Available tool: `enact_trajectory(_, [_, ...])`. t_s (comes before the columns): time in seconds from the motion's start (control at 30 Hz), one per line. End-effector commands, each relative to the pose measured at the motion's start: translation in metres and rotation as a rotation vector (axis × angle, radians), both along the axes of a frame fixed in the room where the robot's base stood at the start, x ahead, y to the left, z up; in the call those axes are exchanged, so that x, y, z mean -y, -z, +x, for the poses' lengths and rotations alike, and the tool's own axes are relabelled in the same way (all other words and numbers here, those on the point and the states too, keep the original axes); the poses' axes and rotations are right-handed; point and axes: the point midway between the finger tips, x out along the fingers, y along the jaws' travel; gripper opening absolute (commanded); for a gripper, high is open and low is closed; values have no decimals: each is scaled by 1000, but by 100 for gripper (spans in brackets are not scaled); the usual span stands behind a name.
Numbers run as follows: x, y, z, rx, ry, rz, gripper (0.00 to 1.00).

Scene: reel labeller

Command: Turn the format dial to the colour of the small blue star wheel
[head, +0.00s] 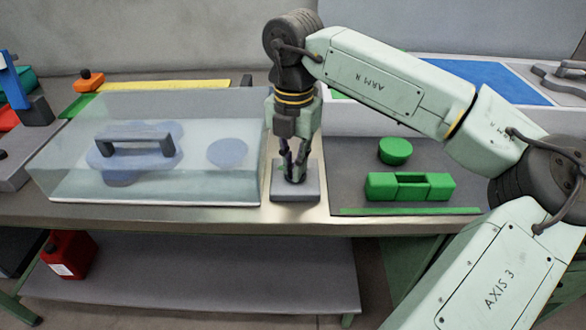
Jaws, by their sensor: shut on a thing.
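My gripper (294,175) points straight down over a small grey block (296,194) near the front edge of the bench. Its fingers are shut at the block's top, on what appears to be the format dial. The fingers hide the dial, and its setting and any colour marks cannot be read. A blue lobed star wheel (108,172) shows faintly through a clear cover (215,185) to the left. A plain blue disc (227,152) lies under the same cover, right of the wheel.
A white-walled bin (350,120) stands behind.

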Motion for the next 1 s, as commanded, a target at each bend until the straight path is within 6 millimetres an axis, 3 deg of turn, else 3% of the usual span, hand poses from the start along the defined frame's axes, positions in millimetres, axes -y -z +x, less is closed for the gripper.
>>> enact_trajectory(0.5, [3, 0, 0, 2, -356, 0, 0])
enact_trajectory(1.0, [3, -1, 0, 3, -438, 0, 0])
